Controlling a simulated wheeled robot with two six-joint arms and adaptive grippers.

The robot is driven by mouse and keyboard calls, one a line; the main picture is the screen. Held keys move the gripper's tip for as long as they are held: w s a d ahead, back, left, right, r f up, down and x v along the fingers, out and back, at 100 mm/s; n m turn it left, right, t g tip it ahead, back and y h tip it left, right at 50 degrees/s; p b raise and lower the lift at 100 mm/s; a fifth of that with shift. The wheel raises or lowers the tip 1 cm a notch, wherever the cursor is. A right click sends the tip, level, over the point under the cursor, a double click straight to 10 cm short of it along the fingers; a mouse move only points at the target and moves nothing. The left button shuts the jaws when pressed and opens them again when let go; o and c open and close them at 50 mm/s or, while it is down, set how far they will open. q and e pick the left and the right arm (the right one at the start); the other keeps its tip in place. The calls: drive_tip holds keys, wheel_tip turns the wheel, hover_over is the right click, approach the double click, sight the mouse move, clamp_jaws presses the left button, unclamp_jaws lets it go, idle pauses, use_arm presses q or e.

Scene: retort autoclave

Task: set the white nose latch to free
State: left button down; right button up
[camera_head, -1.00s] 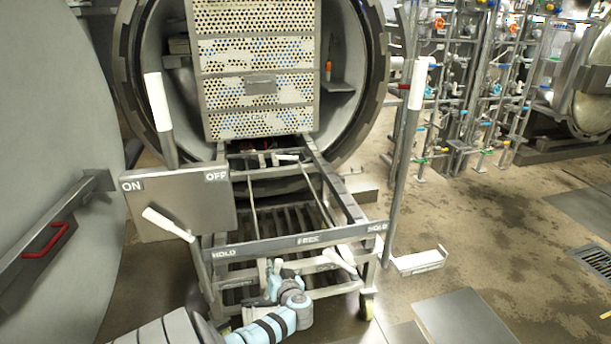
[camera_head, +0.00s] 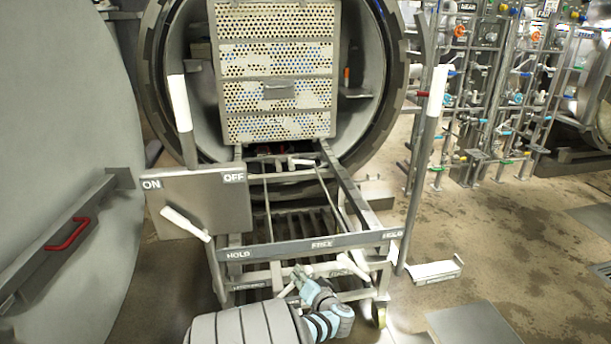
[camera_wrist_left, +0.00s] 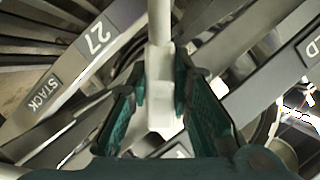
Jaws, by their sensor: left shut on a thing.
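The cart's front bar (camera_head: 280,248) carries the labels HOLD at the left, FREE in the middle and HOLD at the right. White latch pieces show just below the bar, near my left gripper (camera_head: 302,278) in the head view. In the left wrist view a white latch piece (camera_wrist_left: 160,85) with a rod running up from it stands between the dark green fingers of my left gripper (camera_wrist_left: 160,100), which is shut on it. The fingers hide part of the latch, and its exact setting is hard to read. My right gripper is not in view.
A flat panel (camera_head: 190,205) marked ON and OFF stands at the cart's left, with white-tipped levers. A tall white-topped pole (camera_head: 430,130) rises at the right. A perforated basket stack (camera_head: 275,100) stands at the vessel mouth. Floor at the right is mostly clear.

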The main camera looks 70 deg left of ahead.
use_arm(q)
drive_tip(key=shift+f, duration=0.1)
drive_tip(key=c, duration=1.4)
unclamp_jaws()
drive_tip(key=shift+c, duration=0.2)
drive_tip(key=v, duration=1.2)
drive_tip(key=shift+d, duration=0.1)
